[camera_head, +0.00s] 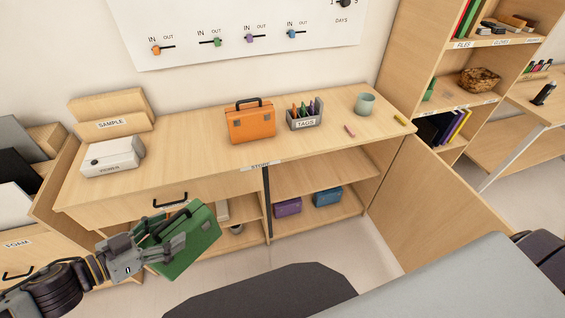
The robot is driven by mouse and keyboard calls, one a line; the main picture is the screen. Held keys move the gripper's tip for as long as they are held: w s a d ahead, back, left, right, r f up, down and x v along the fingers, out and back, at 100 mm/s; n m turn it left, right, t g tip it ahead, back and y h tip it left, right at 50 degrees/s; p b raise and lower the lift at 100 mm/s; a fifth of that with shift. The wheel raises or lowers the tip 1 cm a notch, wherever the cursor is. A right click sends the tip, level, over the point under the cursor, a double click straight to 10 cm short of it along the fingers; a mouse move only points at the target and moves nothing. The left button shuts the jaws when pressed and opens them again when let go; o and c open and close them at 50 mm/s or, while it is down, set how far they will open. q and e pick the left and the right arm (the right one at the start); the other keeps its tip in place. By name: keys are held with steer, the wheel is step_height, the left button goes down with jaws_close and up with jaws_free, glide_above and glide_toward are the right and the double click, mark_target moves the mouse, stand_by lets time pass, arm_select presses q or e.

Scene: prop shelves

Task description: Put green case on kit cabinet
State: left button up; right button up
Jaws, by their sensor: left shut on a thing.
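The green case (192,246) is held tilted in front of the cabinet, low at the left. My left gripper (165,235) is shut on the green case near its upper left edge and handle. The wooden cabinet (201,143), labelled STORE, stands against the wall, and its top is above and behind the case. I take it to be the kit cabinet, as an orange case (250,122) stands upright on its top. Its right door stands open, showing a purple case (287,207) and a blue case (328,197) inside. My right gripper is not in view.
On the cabinet top are a white box (112,157), a wooden SAMPLE box (112,116), a TAGS holder (305,119) with pens, and a pale green cup (364,104). Free top lies left of the orange case. The open door (435,190) juts out at right.

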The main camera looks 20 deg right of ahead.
arm_select(q)
steer(key=shift+w+f+n+t, duration=0.15)
steer(key=shift+w+n+t, duration=0.05)
steer(key=shift+n+t, duration=0.1)
steer(key=shift+w+a+f+y, duration=0.2)
steer(key=shift+f+y, duration=0.1)
steer(key=shift+y, duration=0.1)
steer(key=shift+n+t, duration=0.3)
steer(key=w+a+f+n+t+y, duration=0.4)
steer(key=w+f+n+y, duration=0.3)
steer(key=n+y, duration=0.2)
steer(key=shift+w+a+f+t+y, duration=0.15)
steer(key=shift+w+f+t+y, duration=0.2)
steer(key=shift+t, duration=0.25)
stand_by(1.3)
steer(key=shift+w+a+f+n+y, duration=0.2)
steer(key=shift+w+f+n+y, duration=0.15)
steer(key=shift+n+y, duration=0.3)
stand_by(1.5)
